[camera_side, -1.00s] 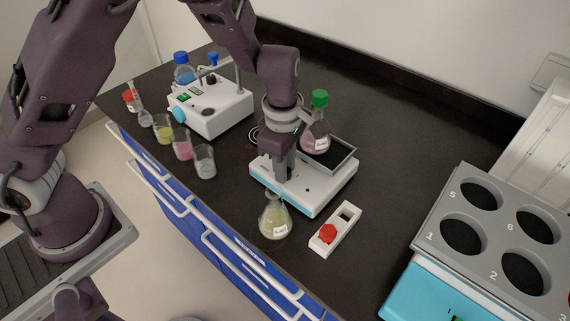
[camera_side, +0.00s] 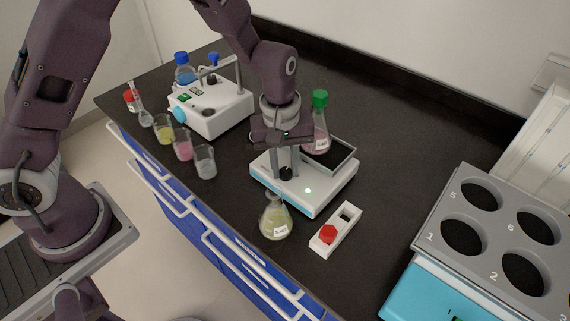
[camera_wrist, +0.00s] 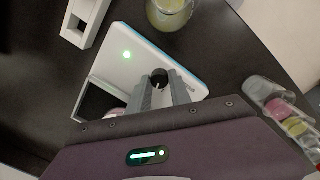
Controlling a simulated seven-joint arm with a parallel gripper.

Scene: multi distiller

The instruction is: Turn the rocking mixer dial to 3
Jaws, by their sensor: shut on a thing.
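The rocking mixer (camera_side: 322,198) is a white box with a blue lower edge and a dark tray on top, near the middle of the bench. It also shows in the wrist view (camera_wrist: 160,50). Its black dial (camera_side: 286,173) is on the top face, and a green light (camera_side: 308,190) glows beside it. In the wrist view the dial (camera_wrist: 159,76) sits between my fingertips. My gripper (camera_wrist: 160,86) points down at the mixer and is shut on the dial. The dial's numbers cannot be read.
A flask of yellowish liquid (camera_side: 274,222) and a white block with a red knob (camera_side: 335,230) stand in front. A green-capped flask (camera_side: 318,132) is behind my gripper. A white device (camera_side: 212,105) and several beakers stand left. A grey rack (camera_side: 490,240) is at right.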

